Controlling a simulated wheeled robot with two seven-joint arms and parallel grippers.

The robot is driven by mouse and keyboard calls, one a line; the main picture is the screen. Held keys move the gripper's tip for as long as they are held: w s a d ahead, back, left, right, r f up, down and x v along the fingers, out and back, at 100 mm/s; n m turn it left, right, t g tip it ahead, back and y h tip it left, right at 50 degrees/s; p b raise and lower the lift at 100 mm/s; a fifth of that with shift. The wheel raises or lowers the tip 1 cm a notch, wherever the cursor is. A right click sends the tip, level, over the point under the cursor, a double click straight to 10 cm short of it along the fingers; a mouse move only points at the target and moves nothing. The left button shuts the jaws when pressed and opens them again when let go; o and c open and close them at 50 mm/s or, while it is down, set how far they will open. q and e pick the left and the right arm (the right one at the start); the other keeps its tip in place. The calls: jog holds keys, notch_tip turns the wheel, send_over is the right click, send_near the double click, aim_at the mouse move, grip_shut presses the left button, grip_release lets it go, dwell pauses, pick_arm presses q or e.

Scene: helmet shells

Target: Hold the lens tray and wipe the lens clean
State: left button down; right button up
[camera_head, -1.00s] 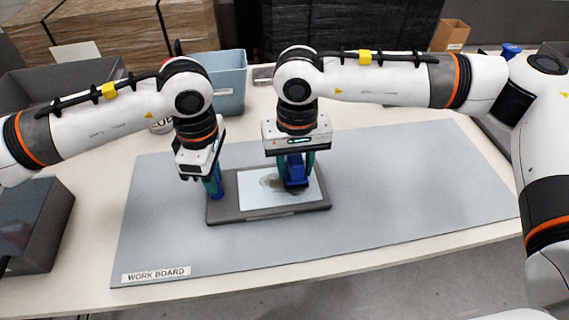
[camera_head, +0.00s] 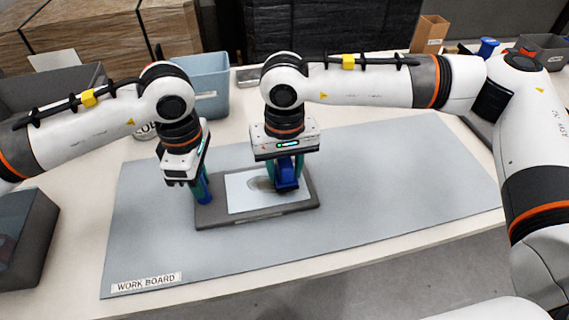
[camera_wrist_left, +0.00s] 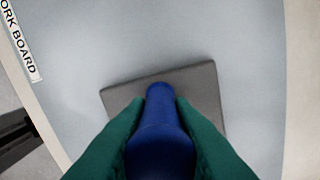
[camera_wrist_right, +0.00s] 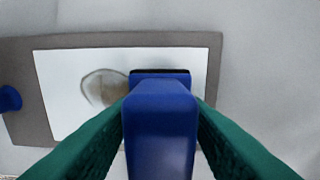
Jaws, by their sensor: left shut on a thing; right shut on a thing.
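The lens tray is a dark grey slab (camera_head: 212,216) lying on the work board, with a white lens panel (camera_head: 240,198) on top. A brownish smudge with a grey ring (camera_wrist_right: 105,88) marks the panel. My left gripper (camera_head: 203,186) is shut on the blue handle (camera_wrist_left: 160,135) at the tray's left end; the handle also shows in the right wrist view (camera_wrist_right: 9,98). My right gripper (camera_head: 286,168) is shut on a blue wiper (camera_wrist_right: 160,112). Its black edge (camera_wrist_right: 160,72) is over the panel, right of the smudge; contact is hard to tell.
The grey work board (camera_head: 400,190) is bare to the right of the tray. A light blue bin (camera_head: 205,82) stands behind, and a dark grey bin (camera_head: 25,240) at the left. A small brown box (camera_head: 430,33) is at the back right.

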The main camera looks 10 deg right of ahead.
aim_at(252, 189)
dwell(0.4)
jog(key=shift+a, duration=3.3)
jog(key=shift+f, duration=0.55)
jog(key=shift+d, duration=3.35)
jog(key=shift+a, duration=0.1)
